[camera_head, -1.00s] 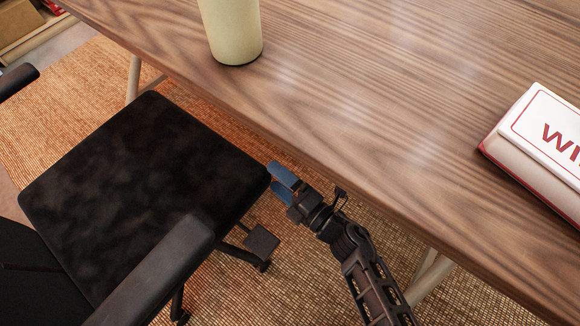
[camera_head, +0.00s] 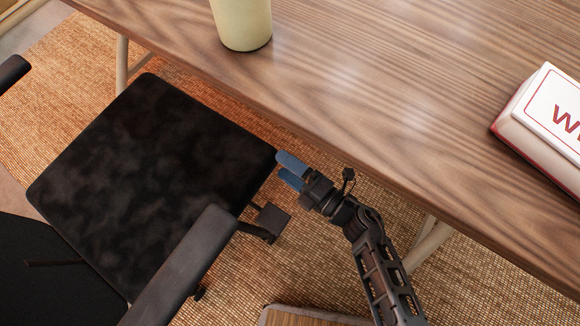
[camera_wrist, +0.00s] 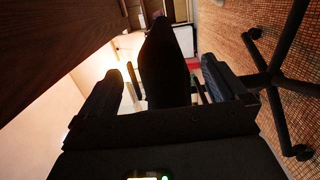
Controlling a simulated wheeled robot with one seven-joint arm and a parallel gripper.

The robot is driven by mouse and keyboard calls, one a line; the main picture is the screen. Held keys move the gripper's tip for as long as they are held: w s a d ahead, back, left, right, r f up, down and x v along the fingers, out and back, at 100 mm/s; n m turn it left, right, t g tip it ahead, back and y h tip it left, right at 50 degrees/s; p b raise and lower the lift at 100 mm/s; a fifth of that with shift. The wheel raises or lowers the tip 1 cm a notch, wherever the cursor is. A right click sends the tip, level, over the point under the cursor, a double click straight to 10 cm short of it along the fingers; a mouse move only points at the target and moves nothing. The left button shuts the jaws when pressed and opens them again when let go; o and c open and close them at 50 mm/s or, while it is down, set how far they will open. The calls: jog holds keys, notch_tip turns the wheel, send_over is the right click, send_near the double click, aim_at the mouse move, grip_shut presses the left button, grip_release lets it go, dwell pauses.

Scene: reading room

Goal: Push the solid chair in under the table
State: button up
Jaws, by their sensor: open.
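The solid chair has a black seat (camera_head: 150,175), dark armrests (camera_head: 185,270) and a black backrest (camera_head: 50,270) at the lower left. It faces the wooden table (camera_head: 370,110). The seat's front edge runs along the table's edge, with a thin strip of rug showing between them. My gripper (camera_head: 284,168) is at the seat's right front corner, close to the table edge; its blue fingers are apart. I cannot tell if they touch the seat. In the wrist view the open fingers (camera_wrist: 160,88) flank the dark seat (camera_wrist: 165,65), seen edge-on.
A pale yellow cup (camera_head: 242,22) and a white and red box (camera_head: 545,110) stand on the table. Pale table legs (camera_head: 122,65) rise from the orange woven rug (camera_head: 70,125). A wooden surface with a dark rim (camera_head: 310,317) shows at the bottom edge.

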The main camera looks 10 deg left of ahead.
aim_at(264, 152)
jog(key=b+x, duration=0.1)
jog(key=x, duration=0.6)
jog(key=shift+w+a, duration=0.1)
jog(key=shift+a, duration=0.1)
grip_shut()
dwell(0.9)
